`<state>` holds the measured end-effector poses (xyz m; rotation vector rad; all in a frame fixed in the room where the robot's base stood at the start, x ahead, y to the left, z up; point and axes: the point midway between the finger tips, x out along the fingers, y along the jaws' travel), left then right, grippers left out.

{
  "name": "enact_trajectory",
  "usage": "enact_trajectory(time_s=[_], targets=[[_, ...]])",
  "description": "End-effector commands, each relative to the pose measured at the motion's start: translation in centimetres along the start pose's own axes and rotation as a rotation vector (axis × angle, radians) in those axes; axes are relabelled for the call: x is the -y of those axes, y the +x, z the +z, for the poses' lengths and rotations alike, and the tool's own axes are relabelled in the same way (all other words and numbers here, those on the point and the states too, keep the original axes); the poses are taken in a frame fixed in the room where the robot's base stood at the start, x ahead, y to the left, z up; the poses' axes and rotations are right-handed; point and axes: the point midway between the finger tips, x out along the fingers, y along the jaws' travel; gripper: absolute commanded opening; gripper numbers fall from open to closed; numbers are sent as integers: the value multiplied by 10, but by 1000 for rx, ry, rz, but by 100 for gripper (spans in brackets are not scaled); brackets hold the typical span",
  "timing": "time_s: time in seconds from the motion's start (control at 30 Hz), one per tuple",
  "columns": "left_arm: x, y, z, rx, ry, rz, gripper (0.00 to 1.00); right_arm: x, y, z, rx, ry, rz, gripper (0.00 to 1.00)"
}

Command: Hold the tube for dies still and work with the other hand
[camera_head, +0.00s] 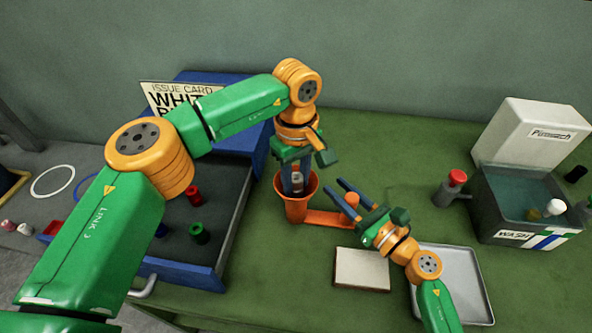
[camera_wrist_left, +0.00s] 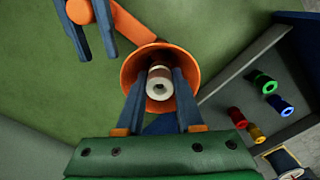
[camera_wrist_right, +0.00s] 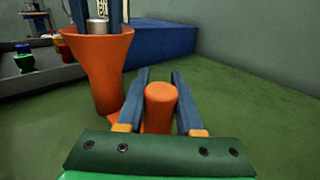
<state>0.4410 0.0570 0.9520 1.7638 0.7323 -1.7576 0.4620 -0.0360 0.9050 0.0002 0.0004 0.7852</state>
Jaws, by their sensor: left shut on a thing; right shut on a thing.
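The tube for dies is an orange funnel-mouthed cup (camera_head: 297,208) standing on the green table, with a flat arm ending in an upright orange post (camera_wrist_right: 161,108). My right gripper (camera_head: 333,187) is shut on that post, one finger on each side. My left gripper (camera_head: 297,187) points down into the cup's mouth and is shut on a small silver-and-brown cylindrical die (camera_wrist_left: 159,84). The die is at the mouth, between the fingers; the cup's bottom is hidden. The cup (camera_wrist_left: 136,62) surrounds the fingertips in the left wrist view.
A blue-fronted open drawer (camera_head: 180,268) at left holds red, green and blue spools. An issue card (camera_head: 160,97), partly hidden by my left arm, begins "WHITE". A white pad (camera_head: 362,270), grey tray (camera_head: 462,262) and wash tub (camera_head: 500,232) stand at right. Table behind the cup is clear.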

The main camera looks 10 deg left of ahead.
Motion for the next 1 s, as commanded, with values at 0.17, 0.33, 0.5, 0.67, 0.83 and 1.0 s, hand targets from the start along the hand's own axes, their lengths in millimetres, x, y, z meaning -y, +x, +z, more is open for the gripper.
enact_trajectory(time_s=[0.17,0.33,0.5,0.67,0.83,1.0], targets=[[0,2,0,0,0,1,0,0,0,0,0,0,0,0],[0,1,0,0,0,1,55,0,0,0,0,0,0,0],[0,1,0,0,0,1,71,0,0,0,0,0,0,0],[0,-1,0,-1,-1,1,71,0,0,0,0,0,0,0],[-1,-38,-1,-4,-2,6,71,0,0,0,-1,-1,0,0],[-1,-90,0,-3,-3,6,71,0,0,0,-1,0,0,0]])
